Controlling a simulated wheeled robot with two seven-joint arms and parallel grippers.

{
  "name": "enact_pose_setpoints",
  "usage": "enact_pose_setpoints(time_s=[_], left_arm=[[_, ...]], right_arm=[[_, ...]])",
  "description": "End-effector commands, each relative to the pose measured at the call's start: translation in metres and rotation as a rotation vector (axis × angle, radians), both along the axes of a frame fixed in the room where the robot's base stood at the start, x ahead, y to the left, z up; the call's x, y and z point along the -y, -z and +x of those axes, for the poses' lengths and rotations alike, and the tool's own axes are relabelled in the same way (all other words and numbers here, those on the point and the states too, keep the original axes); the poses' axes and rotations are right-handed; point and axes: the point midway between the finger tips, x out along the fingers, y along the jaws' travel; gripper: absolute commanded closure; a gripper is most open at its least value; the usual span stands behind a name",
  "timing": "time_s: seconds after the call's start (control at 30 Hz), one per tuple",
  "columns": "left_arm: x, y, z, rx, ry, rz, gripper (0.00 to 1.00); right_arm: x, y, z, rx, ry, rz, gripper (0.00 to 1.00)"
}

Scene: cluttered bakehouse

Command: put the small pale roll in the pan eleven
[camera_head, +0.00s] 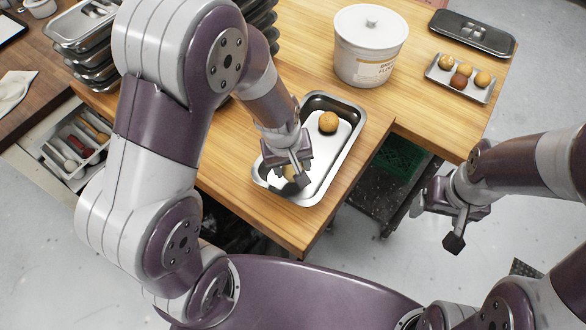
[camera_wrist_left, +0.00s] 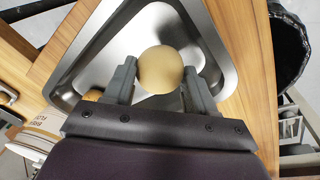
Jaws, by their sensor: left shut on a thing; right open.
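The metal pan (camera_head: 345,168) lies on the wooden table in front of me. One golden roll (camera_head: 328,122) sits in its far part. My left gripper (camera_head: 288,178) is over the near left part of the pan, shut on the small pale roll (camera_wrist_left: 160,69). In the left wrist view, the left gripper (camera_wrist_left: 160,85) has a finger on each side of the roll, with the pan (camera_wrist_left: 100,62) behind it. I cannot tell if the roll touches the pan floor. In the head view the held roll is mostly hidden. My right gripper (camera_head: 440,222) is open and empty, off the table's right side.
A white lidded bucket (camera_head: 368,48) stands behind the pan. A small tray (camera_head: 436,75) with several rolls and a dark lidded pan (camera_head: 472,33) are at the back right. Stacked metal pans (camera_head: 92,62) stand at the left. A drawer (camera_head: 62,165) holds utensils.

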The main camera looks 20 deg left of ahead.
Motion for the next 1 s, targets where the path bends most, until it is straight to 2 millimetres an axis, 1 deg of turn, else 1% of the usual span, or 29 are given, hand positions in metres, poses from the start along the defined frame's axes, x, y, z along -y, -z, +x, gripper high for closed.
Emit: enact_pose_setpoints(time_s=[0.03, 0.1, 0.2, 0.4, 0.53, 0.57, 0.6, 0.87, 0.97, 1.0], left_arm=[[-0.001, 0.013, -0.002, -0.005, 0.000, 0.002, 0.61], [-0.001, 0.027, -0.001, -0.004, 0.000, 0.002, 0.61], [-0.001, 0.034, 0.000, -0.001, 0.000, 0.002, 0.61], [0.000, 0.034, 0.000, -0.001, 0.000, 0.002, 0.61], [0.000, 0.038, 0.000, -0.001, 0.000, 0.002, 0.61], [0.000, 0.037, 0.000, -0.001, 0.000, 0.002, 0.38], [0.000, 0.036, 0.000, -0.001, 0.000, 0.002, 0.33], [0.000, 0.035, 0.000, -0.001, 0.000, 0.002, 0.33], [-0.001, 0.024, 0.000, 0.001, 0.001, 0.001, 0.33], [-0.001, 0.015, -0.001, 0.001, -0.001, -0.001, 0.33]], right_arm=[[0.000, 0.003, 0.000, 0.000, 0.000, 0.000, 0.22], [0.000, 0.007, 0.000, 0.000, 0.000, 0.000, 0.22], [0.000, 0.008, 0.000, 0.000, 0.000, 0.000, 0.22], [0.000, 0.007, 0.000, 0.000, 0.000, 0.000, 0.22], [0.000, 0.011, 0.000, 0.000, 0.000, 0.000, 0.22], [0.000, 0.010, 0.000, 0.000, 0.000, 0.000, 0.22], [0.000, 0.009, 0.000, 0.000, 0.000, 0.000, 0.22], [0.000, 0.008, 0.000, 0.000, 0.000, 0.000, 0.22], [0.000, 0.003, 0.000, 0.000, 0.000, 0.000, 0.22], [0.000, 0.000, 0.000, 0.000, 0.000, 0.000, 0.22]])
